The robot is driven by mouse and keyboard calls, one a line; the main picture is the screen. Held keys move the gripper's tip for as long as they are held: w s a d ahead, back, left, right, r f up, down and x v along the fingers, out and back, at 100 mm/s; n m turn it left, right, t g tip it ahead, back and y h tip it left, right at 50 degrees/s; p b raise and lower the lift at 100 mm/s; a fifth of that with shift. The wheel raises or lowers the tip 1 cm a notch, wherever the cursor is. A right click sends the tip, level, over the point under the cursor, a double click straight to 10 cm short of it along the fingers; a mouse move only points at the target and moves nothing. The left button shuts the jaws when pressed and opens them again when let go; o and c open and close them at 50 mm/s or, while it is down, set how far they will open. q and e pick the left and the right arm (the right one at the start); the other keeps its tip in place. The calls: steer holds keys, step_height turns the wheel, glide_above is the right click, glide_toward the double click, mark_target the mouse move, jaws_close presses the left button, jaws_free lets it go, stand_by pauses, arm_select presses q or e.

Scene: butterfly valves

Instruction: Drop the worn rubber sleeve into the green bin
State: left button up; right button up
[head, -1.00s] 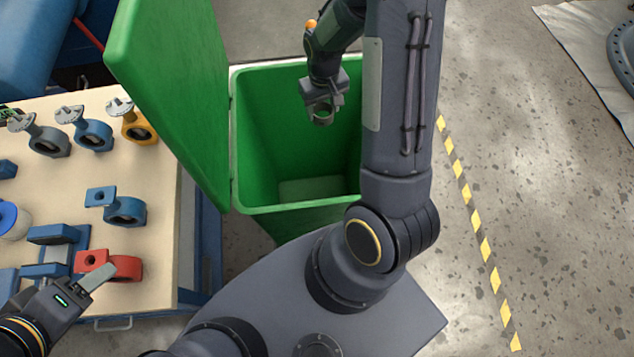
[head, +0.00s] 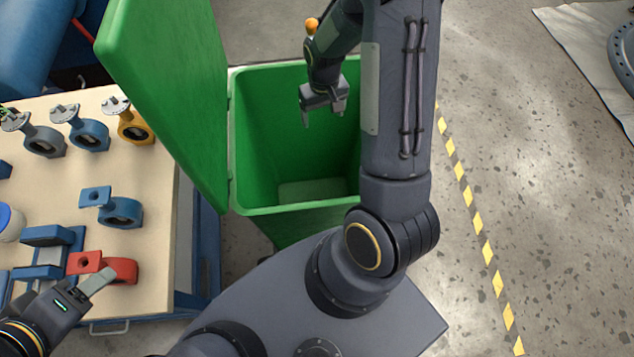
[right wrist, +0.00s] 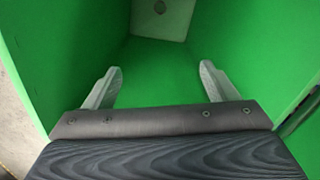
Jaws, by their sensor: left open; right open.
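The green bin (head: 297,208) stands open, its lid (head: 165,90) tipped up on the left. My right gripper (head: 322,112) is over the bin's mouth, pointing down, open and empty. In the right wrist view its two fingers (right wrist: 161,70) are spread apart with nothing between them. I do not make out the worn rubber sleeve for certain. A small dark spot shows on the pale patch of the bin floor (right wrist: 160,12), too small to identify. My left gripper (head: 97,283) is open beside the red valve (head: 118,270) on the workbench.
The workbench (head: 160,235) at left holds grey, blue and orange valves, a blue valve (head: 120,212), a blue stand (head: 48,238) and a white-and-blue round item.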

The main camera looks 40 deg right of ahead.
step_height(320, 180, up, 8)
stand_by(0.4)
steer(key=shift+f, duration=0.1)
steer(key=s+a+r+t+y, duration=0.2)
steer(key=s+a+r, duration=0.4)
steer(key=s+a, duration=0.1)
steer(key=s+a+r+n+t+y, duration=0.1)
steer(key=s+a+r+t, duration=0.2)
steer(key=s+a+r, duration=0.4)
steer(key=s, duration=0.3)
steer(key=shift+s+r+t+y, duration=0.2)
steer(key=shift+s+t+y, duration=0.1)
steer(key=shift+y, duration=0.1)
steer(key=shift+c, duration=0.2)
